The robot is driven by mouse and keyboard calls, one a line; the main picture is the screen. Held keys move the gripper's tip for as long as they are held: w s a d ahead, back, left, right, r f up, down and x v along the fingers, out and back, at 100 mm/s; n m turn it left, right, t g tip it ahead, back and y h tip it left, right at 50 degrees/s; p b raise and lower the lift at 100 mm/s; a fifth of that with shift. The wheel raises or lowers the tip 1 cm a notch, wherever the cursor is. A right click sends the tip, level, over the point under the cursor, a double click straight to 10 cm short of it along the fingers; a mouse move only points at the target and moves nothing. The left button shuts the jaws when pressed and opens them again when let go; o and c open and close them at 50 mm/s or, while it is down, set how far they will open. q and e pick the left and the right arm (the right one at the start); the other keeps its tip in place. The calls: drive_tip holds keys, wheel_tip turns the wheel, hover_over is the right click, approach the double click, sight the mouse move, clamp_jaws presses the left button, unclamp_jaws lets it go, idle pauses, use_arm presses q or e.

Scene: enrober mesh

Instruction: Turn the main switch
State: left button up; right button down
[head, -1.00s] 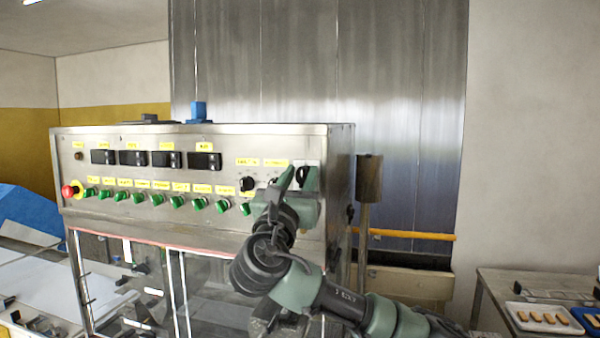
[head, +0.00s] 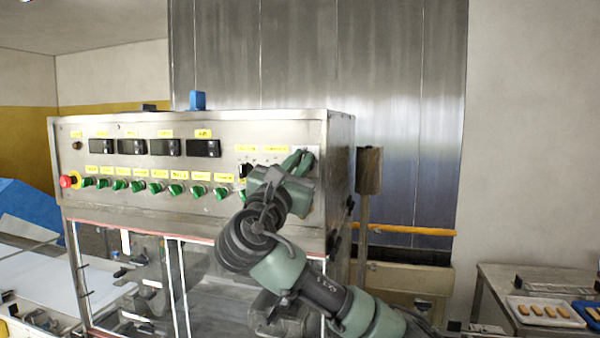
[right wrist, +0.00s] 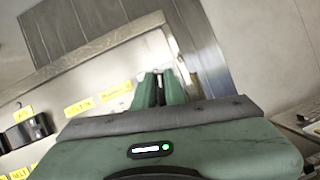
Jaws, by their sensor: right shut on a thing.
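The main switch is at the right end of the control panel's front, on a pale plate (head: 314,155). My right gripper (head: 298,161) reaches up to this plate and is shut on the knob. In the right wrist view the two green fingers (right wrist: 162,88) are close together against the panel. How far the knob is turned cannot be seen. My left gripper is not in view.
The steel control panel (head: 130,200) carries a row of green knobs (head: 176,189), a black knob (head: 245,171), dark displays (head: 165,147) and a red emergency button (head: 67,181). A post (head: 368,172) stands right of the panel. A table with a tray of biscuits (head: 545,312) is at the lower right.

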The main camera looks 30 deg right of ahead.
drive_tip(key=shift+s+d+f+m+g+y+b, duration=0.15)
drive_tip(key=shift+m+g+b, duration=0.95)
drive_tip(key=shift+m, duration=1.95)
drive_tip(key=shift+w+a+f+m+g+y+b, duration=0.2)
drive_tip(key=shift+m+g+b, duration=0.95)
drive_tip(key=shift+m, duration=1.85)
drive_tip(key=shift+s+d+f+m+g+y+b, duration=0.2)
drive_tip(key=shift+m+g+b, duration=0.9)
drive_tip(key=shift+m, duration=1.95)
drive_tip(key=shift+r+g+p, duration=0.1)
drive_tip(key=shift+g+p, duration=0.15)
drive_tip(key=shift+p, duration=0.05)
drive_tip(key=c, duration=1.5)
unclamp_jaws()
drive_tip(key=shift+r, duration=0.1)
drive_tip(key=shift+o, duration=0.2)
drive_tip(key=b+v, duration=0.3)
drive_tip(key=v, duration=0.5)
